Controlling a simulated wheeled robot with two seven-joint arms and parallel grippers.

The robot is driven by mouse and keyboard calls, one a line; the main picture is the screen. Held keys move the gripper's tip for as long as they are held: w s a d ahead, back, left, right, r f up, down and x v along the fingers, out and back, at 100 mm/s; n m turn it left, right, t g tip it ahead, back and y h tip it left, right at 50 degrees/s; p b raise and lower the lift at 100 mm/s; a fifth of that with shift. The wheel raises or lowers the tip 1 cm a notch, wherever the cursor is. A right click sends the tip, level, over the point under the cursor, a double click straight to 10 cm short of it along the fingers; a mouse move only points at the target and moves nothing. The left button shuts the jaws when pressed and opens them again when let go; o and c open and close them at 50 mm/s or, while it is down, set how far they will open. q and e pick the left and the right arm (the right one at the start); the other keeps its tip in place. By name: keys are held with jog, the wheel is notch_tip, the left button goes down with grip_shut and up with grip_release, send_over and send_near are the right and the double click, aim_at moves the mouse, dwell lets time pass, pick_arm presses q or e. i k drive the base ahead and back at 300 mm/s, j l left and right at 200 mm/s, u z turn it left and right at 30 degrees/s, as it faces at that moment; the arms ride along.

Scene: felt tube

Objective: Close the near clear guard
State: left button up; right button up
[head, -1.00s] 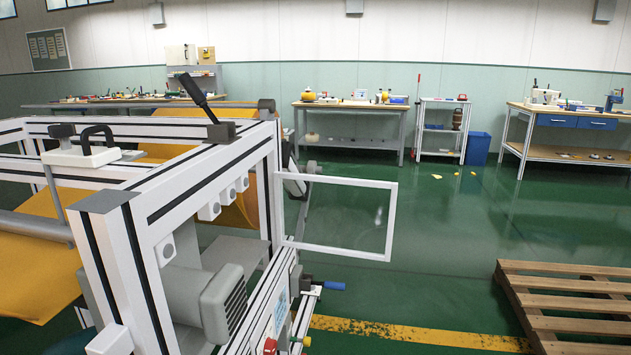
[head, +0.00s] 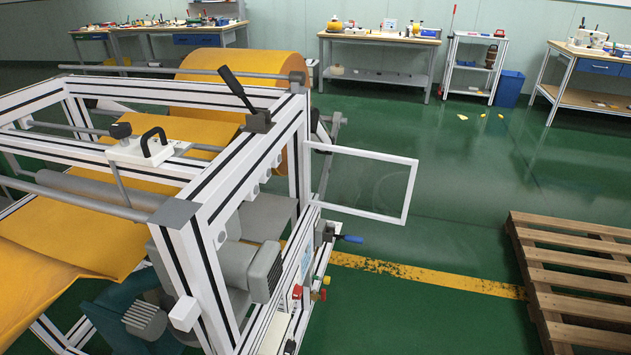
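The near clear guard (head: 372,182) is a see-through panel in a white frame, hinged on a corner post of the white machine frame (head: 203,272). It stands swung open, sticking out to the right from the machine over the green floor. The opening in the machine side beside it is uncovered, with a grey motor (head: 262,270) showing inside. Neither of my grippers is in view.
Yellow felt (head: 60,225) runs through the machine, with a black lever (head: 236,88) on its top rail. A wooden pallet (head: 575,265) lies at the right. Workbenches (head: 380,40) line the back wall.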

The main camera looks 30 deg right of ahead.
aim_at(306, 145)
jog(key=i+l+u, duration=0.1)
jog(key=l+u, duration=0.3)
jog(key=i+l+u, duration=0.1)
jog(key=u, duration=0.25)
jog(key=l+u, duration=0.8)
jog(key=k+j, duration=0.05)
